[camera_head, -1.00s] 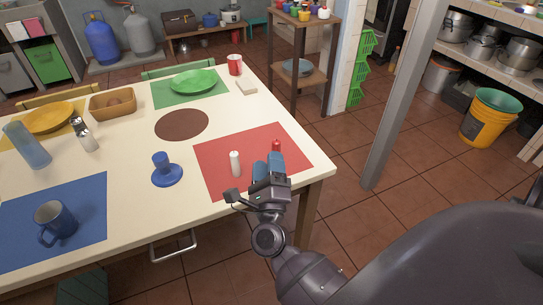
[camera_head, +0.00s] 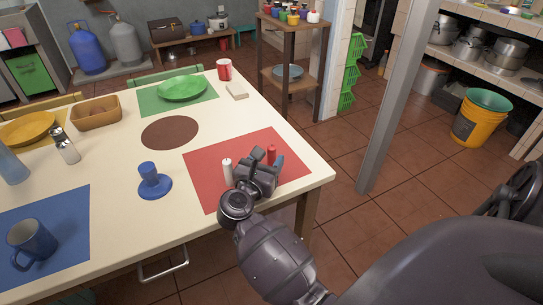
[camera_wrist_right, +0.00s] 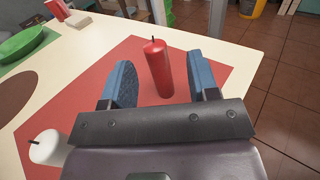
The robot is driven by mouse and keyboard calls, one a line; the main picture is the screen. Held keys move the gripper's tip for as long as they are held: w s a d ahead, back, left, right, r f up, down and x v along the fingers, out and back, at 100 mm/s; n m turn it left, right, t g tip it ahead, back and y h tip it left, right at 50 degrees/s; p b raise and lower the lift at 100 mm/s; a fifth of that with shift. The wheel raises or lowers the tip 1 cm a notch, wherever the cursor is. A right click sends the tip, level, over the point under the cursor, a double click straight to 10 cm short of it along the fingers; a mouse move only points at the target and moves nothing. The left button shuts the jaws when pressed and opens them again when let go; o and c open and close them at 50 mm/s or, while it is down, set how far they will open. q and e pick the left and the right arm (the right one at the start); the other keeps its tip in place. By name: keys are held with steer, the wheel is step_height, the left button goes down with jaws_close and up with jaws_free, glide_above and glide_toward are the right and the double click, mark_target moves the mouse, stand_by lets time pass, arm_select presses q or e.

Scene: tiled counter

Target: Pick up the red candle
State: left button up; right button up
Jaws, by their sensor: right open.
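The red candle (camera_head: 271,154) stands upright on the red placemat (camera_head: 208,173), near the table's right end. In the right wrist view the red candle (camera_wrist_right: 158,68) is upright just beyond and between the two blue fingers. My right gripper (camera_head: 268,158) is open and empty, low over the mat; it also shows in the right wrist view (camera_wrist_right: 160,82). In the head view the gripper hides the candle's lower part. My left gripper is not in view.
A white candle (camera_head: 227,171) stands on the mat close left of my right gripper. A blue candle holder (camera_head: 154,181) is further left. A red can (camera_head: 224,69) and a pale block (camera_head: 237,90) stand at the far edge. The table's right edge is near.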

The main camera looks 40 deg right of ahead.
mark_target(274, 147)
steer(key=shift+x, duration=2.6)
steer(key=shift+w+r, duration=0.1)
steer(key=shift+w, duration=0.05)
steer(key=shift+c, duration=0.2)
steer(key=c, duration=1)
